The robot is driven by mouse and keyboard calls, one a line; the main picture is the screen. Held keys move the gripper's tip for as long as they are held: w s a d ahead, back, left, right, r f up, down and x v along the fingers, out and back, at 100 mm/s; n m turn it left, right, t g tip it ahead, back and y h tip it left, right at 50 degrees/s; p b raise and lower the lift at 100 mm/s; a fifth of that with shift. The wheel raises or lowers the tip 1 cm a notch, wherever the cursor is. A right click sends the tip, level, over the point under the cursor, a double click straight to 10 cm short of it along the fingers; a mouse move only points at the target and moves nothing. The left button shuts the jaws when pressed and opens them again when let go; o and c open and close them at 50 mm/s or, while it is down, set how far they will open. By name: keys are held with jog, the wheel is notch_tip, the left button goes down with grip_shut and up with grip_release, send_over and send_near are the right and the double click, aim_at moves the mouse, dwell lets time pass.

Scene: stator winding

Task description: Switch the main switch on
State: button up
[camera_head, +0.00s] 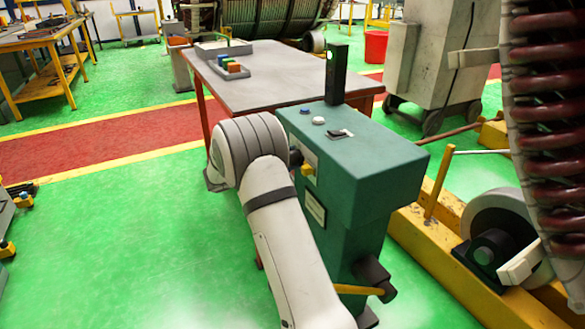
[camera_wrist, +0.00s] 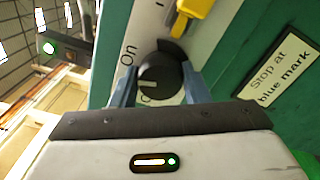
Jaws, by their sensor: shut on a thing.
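The main switch is a black round knob (camera_wrist: 160,72) on the pale panel of the green cabinet. My gripper (camera_wrist: 160,88) has its two blue-grey fingers on either side of the knob, shut on it. A pale pointer mark on the knob faces left in the wrist view. The "On" label (camera_wrist: 128,55) is up and left of the knob; another label below it is partly hidden. In the head view the green cabinet (camera_head: 375,170) stands at the centre, and my arm covers most of the gripper and the knob.
A yellow part (camera_wrist: 192,14) sits on the panel near the knob. A sign (camera_wrist: 277,72) reads "Stop at blue mark". A lamp post (camera_head: 336,75) with a lit green lamp rises from the cabinet. A table (camera_head: 275,85) stands behind; a large coil (camera_head: 550,120) is at right.

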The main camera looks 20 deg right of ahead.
jog(key=shift+a+f+m+b, duration=0.1)
jog(key=shift+m+b, duration=0.55)
jog(key=shift+b, duration=0.05)
jog(key=shift+a+f+m+b, duration=0.1)
jog(key=shift+m+b, duration=0.55)
jog(key=shift+r, duration=0.1)
jog(key=o, duration=1)
jog(key=shift+c, duration=0.2)
jog(key=a+p, duration=0.1)
jog(key=a, duration=0.6)
jog(key=shift+a, duration=0.35)
jog(key=shift+s, duration=0.1)
